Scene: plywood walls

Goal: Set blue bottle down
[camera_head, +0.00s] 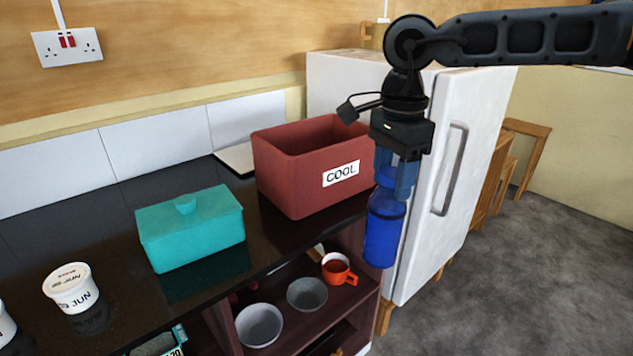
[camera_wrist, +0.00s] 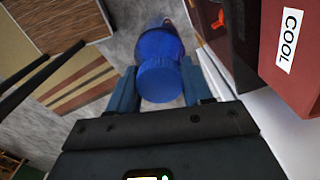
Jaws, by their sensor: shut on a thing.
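The blue bottle (camera_head: 384,228) hangs upright from my gripper (camera_head: 397,172) in the head view, in front of the white fridge and just right of the counter's end. My gripper is shut on the bottle's upper part. In the wrist view the bottle (camera_wrist: 160,70) sits between the two blue fingers of my gripper (camera_wrist: 160,88), with floor visible beyond it. Nothing is seen supporting the bottle from below.
A red box labelled COOL (camera_head: 290,175) stands on the dark counter (camera_head: 110,230), left of the bottle. A teal lidded box (camera_head: 190,235) and a white tub (camera_head: 72,290) stand further left. Bowls (camera_head: 259,325) and an orange mug (camera_head: 337,268) sit on the shelf below. The white fridge (camera_head: 425,235) is behind.

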